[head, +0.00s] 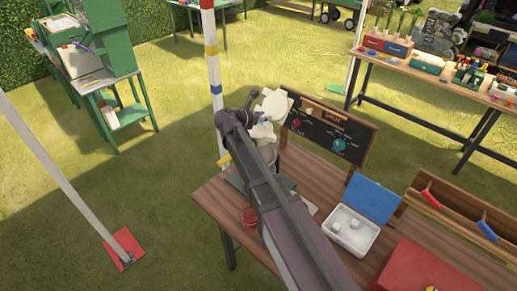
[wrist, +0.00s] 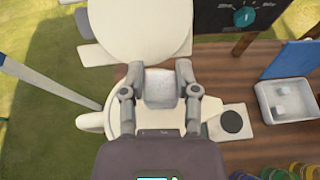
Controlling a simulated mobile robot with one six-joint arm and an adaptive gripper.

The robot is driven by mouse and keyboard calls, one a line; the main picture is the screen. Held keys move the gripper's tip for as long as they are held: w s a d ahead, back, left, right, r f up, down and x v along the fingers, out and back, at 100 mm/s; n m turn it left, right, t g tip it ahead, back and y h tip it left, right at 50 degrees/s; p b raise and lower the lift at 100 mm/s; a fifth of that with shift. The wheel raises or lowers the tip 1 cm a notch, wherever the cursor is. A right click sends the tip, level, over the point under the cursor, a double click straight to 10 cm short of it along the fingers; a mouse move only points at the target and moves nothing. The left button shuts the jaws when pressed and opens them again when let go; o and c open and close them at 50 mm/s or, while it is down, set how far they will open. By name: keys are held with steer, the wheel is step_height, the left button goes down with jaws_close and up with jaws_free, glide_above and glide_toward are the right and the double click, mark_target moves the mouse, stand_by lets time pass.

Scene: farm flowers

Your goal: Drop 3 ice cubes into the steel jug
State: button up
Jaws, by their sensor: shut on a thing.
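My gripper (wrist: 160,78) is shut on a pale grey block that looks like an ice cube (wrist: 160,92), held above a cream-white appliance (wrist: 140,25). In the head view, my arm hides most of the grip beside this appliance (head: 273,104). A white box (head: 350,247) with an open blue lid (head: 371,199) stands on the table and holds small pale ice cubes (head: 337,226). The box also shows at the right of the wrist view (wrist: 300,113), with ice cubes (wrist: 282,93) inside. I cannot clearly make out the steel jug; my gripper covers the area below it.
A dark signboard (head: 331,130) stands at the table's back edge. A red box (head: 421,268) and a wooden tray (head: 455,215) are at the right. Several coloured cans (wrist: 275,172) show at the wrist view's lower right. A striped pole (head: 212,70) rises behind the table.

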steer(key=shift+f+b, duration=1.05)
steer(key=shift+f, duration=0.3)
steer(key=o, duration=1)
steer(key=shift+c, duration=0.2)
